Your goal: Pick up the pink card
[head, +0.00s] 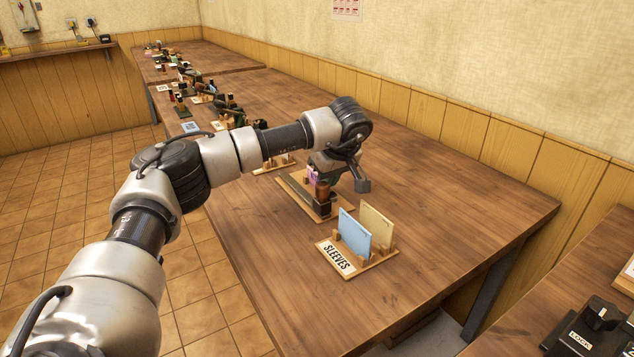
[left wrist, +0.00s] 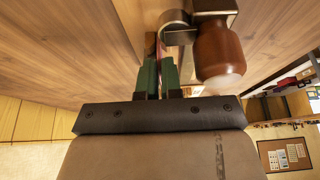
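The pink card (head: 313,174) shows as a small patch under my left wrist in the head view, at a press on a wooden base (head: 297,194). In the left wrist view it is a thin pink edge (left wrist: 158,45) between the green finger pads. My left gripper (head: 335,175) points down at the card; its fingers (left wrist: 159,75) are close together, with the card between them. The press's brown wooden handle (left wrist: 220,55) stands right beside the fingers. Most of the card is hidden. My right gripper is out of view.
A wooden rack labelled SLEEVES (head: 337,258) stands nearer, holding a blue card (head: 354,233) and a cream card (head: 376,228). Several small presses and stands line the table behind my arm. The right side of the tabletop (head: 450,190) is clear.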

